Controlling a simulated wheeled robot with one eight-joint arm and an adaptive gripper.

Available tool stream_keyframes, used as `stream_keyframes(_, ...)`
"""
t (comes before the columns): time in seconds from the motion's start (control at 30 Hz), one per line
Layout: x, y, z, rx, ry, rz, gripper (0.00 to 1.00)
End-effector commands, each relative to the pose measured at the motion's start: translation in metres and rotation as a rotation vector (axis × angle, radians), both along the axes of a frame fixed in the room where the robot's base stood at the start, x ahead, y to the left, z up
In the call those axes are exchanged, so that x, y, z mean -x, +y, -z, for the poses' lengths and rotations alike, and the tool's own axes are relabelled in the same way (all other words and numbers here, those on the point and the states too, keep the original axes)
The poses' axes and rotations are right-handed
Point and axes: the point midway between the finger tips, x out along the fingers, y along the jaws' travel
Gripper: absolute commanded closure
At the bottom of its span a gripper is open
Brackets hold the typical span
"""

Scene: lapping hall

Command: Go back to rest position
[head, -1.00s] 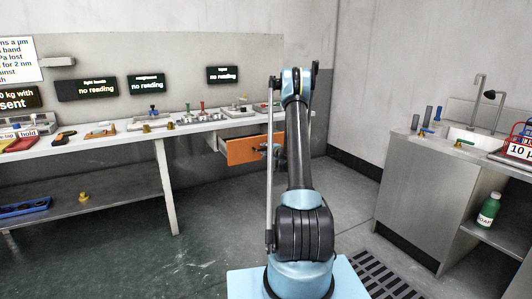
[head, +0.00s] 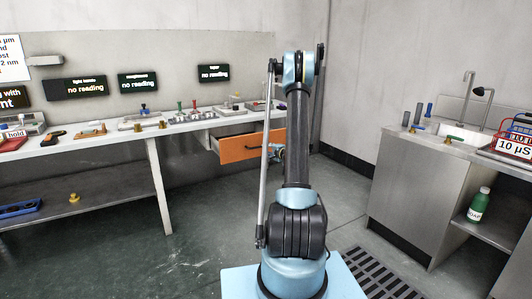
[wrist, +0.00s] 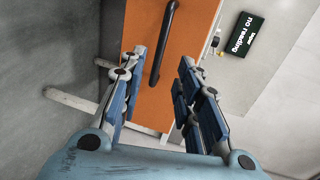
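My gripper (wrist: 158,85) is open in the wrist view, its two blue-padded fingers apart with nothing between the pads. Beyond the fingers is an orange drawer front (wrist: 190,30) with a dark bar handle (wrist: 163,45); the fingers look apart from the handle. In the head view the orange drawer (head: 240,147) stands pulled out under the bench's right end. My arm rises in the middle of the head view and hides most of the gripper, which shows only partly beside the drawer.
A long bench (head: 100,139) with small instruments runs along the back wall. A sink cabinet (head: 405,190) stands at the right, with a green bottle (head: 479,205) on its shelf. Open floor (head: 110,260) lies at the left, and a floor grate (head: 375,275) is beside my base.

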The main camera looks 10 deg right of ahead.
Motion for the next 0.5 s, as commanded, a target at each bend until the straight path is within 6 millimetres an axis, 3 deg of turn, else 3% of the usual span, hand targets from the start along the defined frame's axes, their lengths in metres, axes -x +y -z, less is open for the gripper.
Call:
stream_keyframes(0.33, 0.001, 0.001, -0.001, 0.003, 0.001, -0.002, 0.69)
stream_keyframes(0.5, 0.01, 0.013, -0.017, 0.044, 0.016, -0.033, 0.69)
